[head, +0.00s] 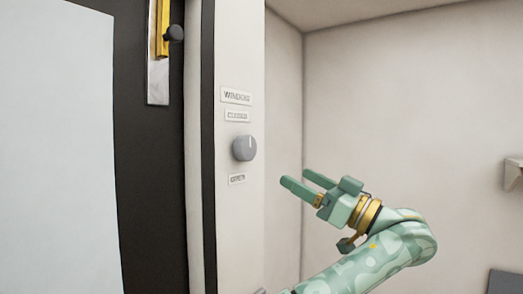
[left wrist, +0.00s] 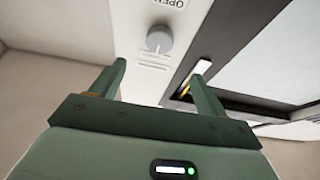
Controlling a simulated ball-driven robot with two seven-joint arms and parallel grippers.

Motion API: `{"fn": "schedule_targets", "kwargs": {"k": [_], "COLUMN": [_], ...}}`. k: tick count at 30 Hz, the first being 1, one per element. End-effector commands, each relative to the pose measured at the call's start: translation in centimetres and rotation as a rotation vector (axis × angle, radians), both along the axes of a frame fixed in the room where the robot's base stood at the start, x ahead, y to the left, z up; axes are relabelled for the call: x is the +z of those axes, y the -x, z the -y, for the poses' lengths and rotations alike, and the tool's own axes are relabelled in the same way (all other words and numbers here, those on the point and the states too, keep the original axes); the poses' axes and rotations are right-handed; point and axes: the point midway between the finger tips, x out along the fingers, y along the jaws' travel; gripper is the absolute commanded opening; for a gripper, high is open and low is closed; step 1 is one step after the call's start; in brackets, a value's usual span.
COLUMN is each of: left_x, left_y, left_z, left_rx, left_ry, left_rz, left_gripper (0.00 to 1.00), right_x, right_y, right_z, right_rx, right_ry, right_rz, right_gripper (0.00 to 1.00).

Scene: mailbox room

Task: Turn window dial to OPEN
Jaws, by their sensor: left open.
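The window dial (head: 244,148) is a grey round knob on a pale vertical post. Its light pointer mark is near the top, towards the CLOSED label (head: 237,115). The OPEN label (head: 237,179) is below the knob, and the WINDOW label (head: 236,96) is above. My left gripper (head: 305,177) is open and empty, to the right of and slightly below the dial, apart from it. In the left wrist view the dial (left wrist: 159,40) shows upside down beyond and between the open fingers (left wrist: 158,68), with the OPEN label (left wrist: 178,3) at the top edge. My right gripper is not in view.
Left of the post is a dark frame (head: 150,190) around a pale panel (head: 55,150). A yellow bar with a black knob (head: 175,33) is on a metal plate there. A small bracket (head: 514,174) is on the right wall. The space between gripper and dial looks clear.

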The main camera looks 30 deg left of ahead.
Motion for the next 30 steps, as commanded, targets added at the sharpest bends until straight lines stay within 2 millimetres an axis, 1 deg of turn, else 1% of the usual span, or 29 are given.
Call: {"fn": "schedule_targets", "kwargs": {"k": [1, 6, 9, 12, 15, 18, 21, 29, 30], "left_x": [0.9, 2.8, 3.8, 4.6, 5.1, 5.4, 5.5, 5.3, 5.3], "left_y": [0.0, -0.3, -0.5, -0.6, -0.8, -0.9, -0.9, -1.0, -1.0], "left_z": [-1.2, -5.3, -7.6, -9.6, -11.1, -12.1, -12.7, -12.9, -12.9], "left_rx": [0.004, 0.007, 0.006, 0.007, 0.005, 0.004, 0.004, 0.003, 0.003], "left_ry": [-0.002, -0.004, -0.005, -0.005, -0.004, -0.004, -0.004, -0.003, -0.003], "left_rz": [0.001, -0.001, -0.001, -0.002, -0.004, -0.004, -0.004, -0.004, -0.004], "left_gripper": [0.75, 0.75, 0.75, 0.75, 0.75, 0.75, 0.75, 0.75, 0.72], "right_x": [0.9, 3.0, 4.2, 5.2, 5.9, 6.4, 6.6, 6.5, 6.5], "right_y": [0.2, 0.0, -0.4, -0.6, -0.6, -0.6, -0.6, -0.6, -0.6], "right_z": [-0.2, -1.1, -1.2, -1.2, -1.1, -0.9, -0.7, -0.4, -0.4], "right_rx": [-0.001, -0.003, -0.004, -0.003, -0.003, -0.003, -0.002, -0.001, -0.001], "right_ry": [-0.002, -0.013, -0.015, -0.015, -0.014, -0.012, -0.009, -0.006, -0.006], "right_rz": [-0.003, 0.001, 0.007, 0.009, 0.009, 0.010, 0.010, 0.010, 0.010], "right_gripper": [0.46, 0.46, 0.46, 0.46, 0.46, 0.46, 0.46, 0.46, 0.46]}}
